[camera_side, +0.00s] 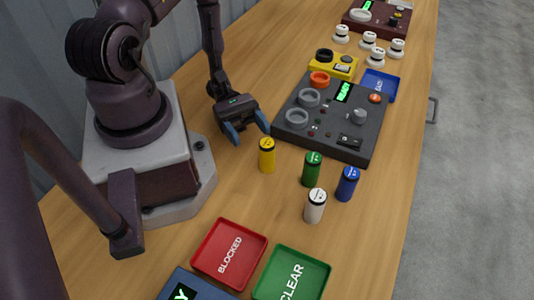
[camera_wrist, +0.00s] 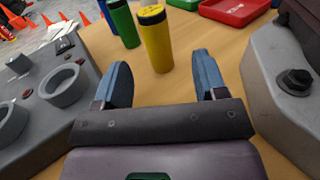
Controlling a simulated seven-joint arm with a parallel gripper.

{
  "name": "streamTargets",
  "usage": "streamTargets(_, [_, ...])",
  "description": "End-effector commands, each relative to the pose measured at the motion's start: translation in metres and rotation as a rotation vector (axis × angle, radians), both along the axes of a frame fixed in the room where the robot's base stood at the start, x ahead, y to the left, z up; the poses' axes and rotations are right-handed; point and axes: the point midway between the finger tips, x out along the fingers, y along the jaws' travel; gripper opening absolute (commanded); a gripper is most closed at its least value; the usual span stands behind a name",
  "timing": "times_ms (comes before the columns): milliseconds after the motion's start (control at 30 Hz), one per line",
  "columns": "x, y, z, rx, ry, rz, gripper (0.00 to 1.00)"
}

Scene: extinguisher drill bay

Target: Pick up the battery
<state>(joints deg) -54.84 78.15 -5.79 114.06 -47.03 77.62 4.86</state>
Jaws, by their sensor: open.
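I cannot tell which one the task means. My gripper (camera_side: 247,129) is open and empty, low over the table, with blue fingers pointing toward the yellow cylinder. In the wrist view, the yellow cylinder (camera_wrist: 154,38) stands just beyond the gap between the fingers (camera_wrist: 160,72), apart from both. The green cylinder (camera_wrist: 124,24) is behind it to the left.
A dark control panel with knobs (camera_side: 330,137) lies right of my gripper. A red BLOCKED tray (camera_side: 208,262) and a green CLEAR tray (camera_side: 321,264) lie at the front. A yellow box (camera_side: 345,76), a blue tray (camera_side: 390,92) and several white knobs (camera_side: 368,40) are farther back.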

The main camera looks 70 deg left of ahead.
Motion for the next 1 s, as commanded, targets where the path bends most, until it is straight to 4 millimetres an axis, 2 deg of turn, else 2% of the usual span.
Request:
streamTargets(100, [0.003, -0.017, 0.000, -0.001, -0.001, -0.002, 0.65])
streamTargets(333, [0.007, -0.033, 0.002, 0.000, 0.000, -0.002, 0.65])
streamTargets(600, [0.016, -0.070, 0.005, 0.000, 0.000, -0.003, 0.65])
streamTargets(900, [0.017, -0.074, 0.004, 0.002, -0.002, -0.002, 0.65])
streamTargets(1000, [0.017, -0.074, 0.004, 0.002, -0.002, -0.002, 0.42])
